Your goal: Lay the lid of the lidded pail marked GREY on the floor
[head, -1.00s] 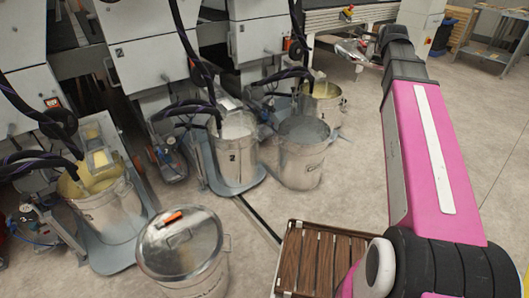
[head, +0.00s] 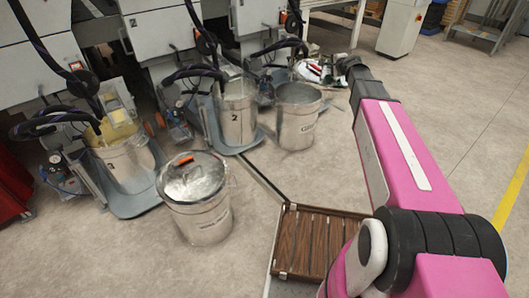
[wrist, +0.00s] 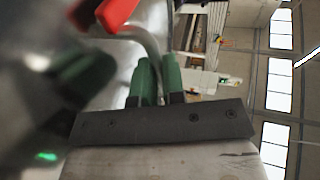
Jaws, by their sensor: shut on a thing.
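My gripper (wrist: 158,82), with green fingers, is shut at a bright metal lid (wrist: 45,55) with a red handle (wrist: 117,12). The exact grip is partly hidden and blurred in the wrist view. In the head view my gripper (head: 335,72) is at the far end of my arm, and the shiny lid (head: 308,70) shows small beside it, behind and above an open metal pail (head: 298,128). That pail has dark lettering too small to read surely. It stands upright on the floor with grey inside.
A lidded metal pail (head: 203,222) with an orange handle stands in front. Pail 2 (head: 237,122) and another open pail (head: 125,165) stand at the machines. A wooden slatted deck (head: 315,240) is at the bottom centre. The floor at right (head: 460,130) is clear.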

